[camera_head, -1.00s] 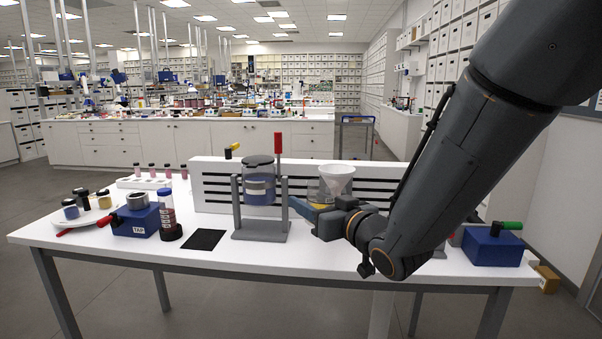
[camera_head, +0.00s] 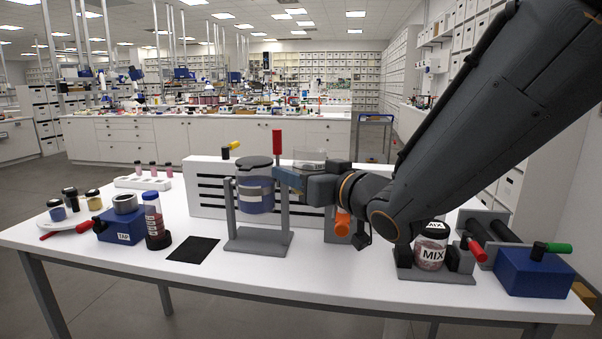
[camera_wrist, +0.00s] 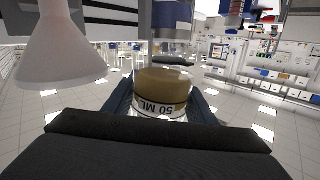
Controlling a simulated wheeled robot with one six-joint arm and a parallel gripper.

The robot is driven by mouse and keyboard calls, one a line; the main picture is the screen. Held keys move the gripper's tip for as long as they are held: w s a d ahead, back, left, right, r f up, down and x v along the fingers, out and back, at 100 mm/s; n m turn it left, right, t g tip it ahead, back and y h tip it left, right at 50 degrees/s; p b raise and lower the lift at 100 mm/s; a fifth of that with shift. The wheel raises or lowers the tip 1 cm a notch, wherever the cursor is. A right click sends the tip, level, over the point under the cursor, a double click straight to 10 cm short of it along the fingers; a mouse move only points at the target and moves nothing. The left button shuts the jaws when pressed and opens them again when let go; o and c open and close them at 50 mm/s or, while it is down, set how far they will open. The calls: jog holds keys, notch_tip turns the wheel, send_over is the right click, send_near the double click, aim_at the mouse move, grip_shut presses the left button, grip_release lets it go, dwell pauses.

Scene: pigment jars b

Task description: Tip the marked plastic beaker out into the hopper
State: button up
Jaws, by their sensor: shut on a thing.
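The marked plastic beaker (camera_wrist: 165,82) is clear, reads "50 ML" and holds tan powder. My gripper (camera_wrist: 160,100) is shut around it. The wrist picture is upside down, so the beaker is about upright with its powder at the bottom. In the head view the beaker (camera_head: 310,160) shows above my gripper (camera_head: 290,178), right of the stand. A white funnel (camera_wrist: 62,55), likely the hopper, is beside the beaker and apart from it in the wrist view. In the head view my arm hides the funnel.
A lidded vessel with blue contents (camera_head: 256,195) hangs in a grey stand (camera_head: 258,240) close left of my gripper. A slotted white panel (camera_head: 208,190) stands behind. A "MIX" jar (camera_head: 431,246) and a blue block (camera_head: 535,270) are at right. The table's front middle is clear.

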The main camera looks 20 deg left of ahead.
jog(key=shift+s, duration=0.1)
jog(key=f, duration=0.1)
jog(key=f+m+p, duration=0.1)
jog(key=w+m, duration=0.1)
jog(key=shift+d+f, duration=0.25)
jog(key=shift+f, duration=0.15)
dwell(0.4)
jog(key=shift+w+d+r+m+g+p, duration=0.1)
jog(key=shift+w+r+m+g+p, duration=0.15)
jog(key=shift+m+p, duration=0.65)
jog(key=shift+w+d+r+m+g+p, duration=0.15)
jog(key=shift+r+m+p, duration=0.2)
jog(key=shift+p, duration=1.05)
jog(key=shift+w+r+m+p, duration=0.1)
jog(key=shift+r+m+p, duration=0.4)
jog(key=shift+p, duration=0.95)
jog(key=shift+s+a+r+m+g+p, duration=0.1)
jog(key=shift+r+m+g+p, duration=0.2)
jog(key=shift+m+p, duration=0.8)
jog(key=shift+s+d+r+m+g+p, duration=0.15)
jog(key=shift+r+m+p, duration=0.25)
jog(key=shift+p, duration=1.4)
jog(key=shift+a+r+m+g+p, duration=0.25)
jog(key=shift+m+p, duration=0.4)
jog(key=shift+p, duration=0.8)
